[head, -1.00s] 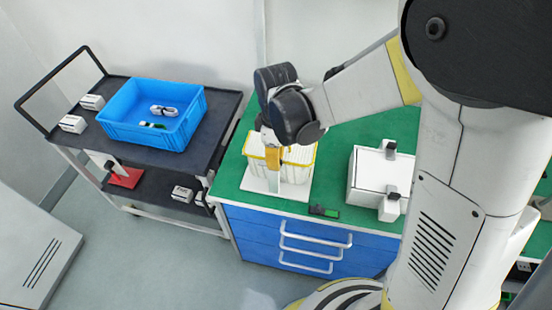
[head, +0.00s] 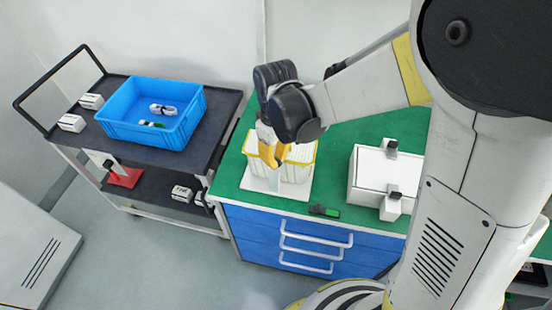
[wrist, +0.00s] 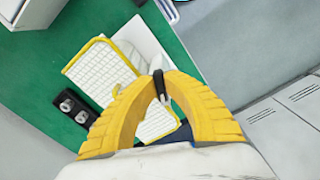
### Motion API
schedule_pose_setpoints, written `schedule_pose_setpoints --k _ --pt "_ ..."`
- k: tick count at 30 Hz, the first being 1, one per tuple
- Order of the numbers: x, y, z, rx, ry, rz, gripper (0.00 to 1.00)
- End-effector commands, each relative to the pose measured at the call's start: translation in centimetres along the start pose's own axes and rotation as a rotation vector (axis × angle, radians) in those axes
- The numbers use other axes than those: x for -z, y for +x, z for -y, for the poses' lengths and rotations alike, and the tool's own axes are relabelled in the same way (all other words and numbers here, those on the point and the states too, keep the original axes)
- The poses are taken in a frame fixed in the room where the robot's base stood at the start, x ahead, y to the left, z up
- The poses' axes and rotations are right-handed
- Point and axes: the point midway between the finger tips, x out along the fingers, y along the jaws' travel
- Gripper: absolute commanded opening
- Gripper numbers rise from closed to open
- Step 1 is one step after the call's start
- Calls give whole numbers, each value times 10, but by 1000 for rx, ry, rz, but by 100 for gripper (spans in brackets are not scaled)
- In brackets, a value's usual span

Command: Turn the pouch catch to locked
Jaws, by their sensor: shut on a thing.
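My gripper (head: 274,160) is over the white stand with yellow-edged, grid-patterned white panels (head: 298,166) on the green bench. In the wrist view, the yellow fingers of my gripper (wrist: 160,92) are shut on a small dark upright piece (wrist: 160,84), which looks like the catch. White material and the gridded panel (wrist: 101,72) lie behind the fingers. Most of the catch is hidden by the fingers, and I cannot read any lock mark or its exact angle. In the head view the catch is hidden behind my gripper.
A white box with dark-topped clamps (head: 369,178) stands on the bench to the right. A blue crate (head: 117,131) sits on the dark cart at left. Bench between stand and box is clear.

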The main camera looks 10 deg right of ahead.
Motion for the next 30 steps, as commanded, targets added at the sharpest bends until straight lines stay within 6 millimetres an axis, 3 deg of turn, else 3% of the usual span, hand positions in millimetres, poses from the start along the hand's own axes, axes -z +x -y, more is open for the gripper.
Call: schedule_pose_setpoints --k 30 --pt "2 0 4 0 927 1 0"
